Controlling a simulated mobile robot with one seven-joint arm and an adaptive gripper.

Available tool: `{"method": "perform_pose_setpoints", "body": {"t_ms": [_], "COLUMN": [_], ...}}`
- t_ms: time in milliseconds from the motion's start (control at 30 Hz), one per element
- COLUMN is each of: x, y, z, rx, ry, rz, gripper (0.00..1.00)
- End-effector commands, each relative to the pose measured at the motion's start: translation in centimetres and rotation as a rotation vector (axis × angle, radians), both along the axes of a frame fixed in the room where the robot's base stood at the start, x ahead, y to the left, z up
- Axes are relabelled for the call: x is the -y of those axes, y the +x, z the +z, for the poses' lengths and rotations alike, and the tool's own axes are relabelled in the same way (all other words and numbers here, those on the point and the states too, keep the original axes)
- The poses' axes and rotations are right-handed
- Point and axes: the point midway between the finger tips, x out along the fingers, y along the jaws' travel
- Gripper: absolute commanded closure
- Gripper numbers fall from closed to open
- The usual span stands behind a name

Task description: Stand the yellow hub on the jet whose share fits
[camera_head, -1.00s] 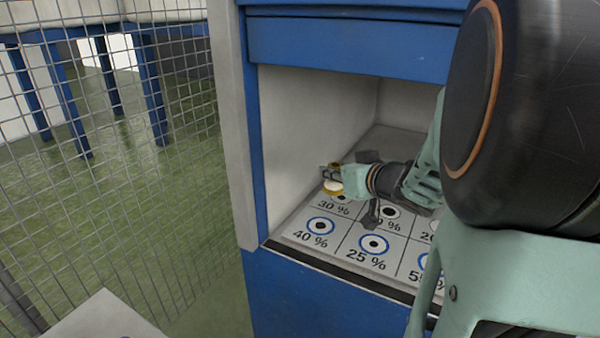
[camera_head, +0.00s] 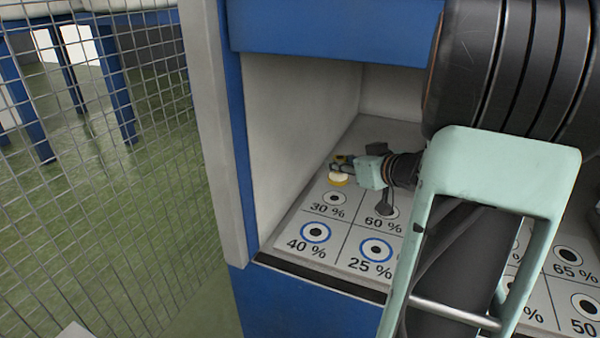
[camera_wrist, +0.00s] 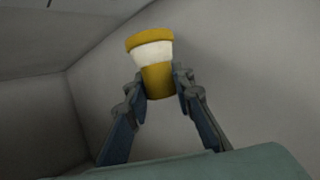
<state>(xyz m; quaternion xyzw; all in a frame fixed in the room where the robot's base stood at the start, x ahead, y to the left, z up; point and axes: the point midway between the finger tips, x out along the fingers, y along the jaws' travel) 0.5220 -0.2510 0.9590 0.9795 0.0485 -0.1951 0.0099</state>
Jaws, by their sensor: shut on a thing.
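The yellow hub (camera_wrist: 157,80) has a white band and is held between the two fingers of my gripper (camera_wrist: 158,88) in the wrist view. In the head view the hub (camera_head: 339,180) is small, at the back left of the recess, above and behind the 30 % jet. My gripper (camera_head: 343,165) reaches in from the right, shut on it. The jets are ringed dots in a panel of labelled squares: 30 % (camera_head: 333,198), 60 % (camera_head: 389,211), 40 % (camera_head: 316,232), 25 % (camera_head: 376,250), 65 % (camera_head: 568,256) and 50 % (camera_head: 588,305). My arm hides several squares in the middle.
The panel lies inside a blue cabinet (camera_head: 335,37) with a pale left wall (camera_head: 290,140) close to my gripper. A wire mesh fence (camera_head: 100,170) stands left of the cabinet. A dark front edge (camera_head: 320,278) borders the panel.

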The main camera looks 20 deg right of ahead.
Motion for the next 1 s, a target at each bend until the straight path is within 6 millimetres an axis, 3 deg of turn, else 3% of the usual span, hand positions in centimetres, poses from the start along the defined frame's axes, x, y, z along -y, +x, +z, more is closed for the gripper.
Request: {"method": "perform_pose_setpoints", "body": {"t_ms": [100,233,467,700,1000], "x": [0.9,1.6,2.0,2.3,2.3], "y": [1.8,3.2,4.1,4.5,4.5], "z": [-2.8,-4.3,-5.3,-8.7,-8.9], "rx": [0.001,0.003,0.003,0.002,0.003], "ry": [0.004,0.003,-0.001,0.002,0.0], "rz": [0.001,0.0,0.0,-0.001,0.0], "gripper": [1.0,1.0,1.0,1.0,1.0]}}
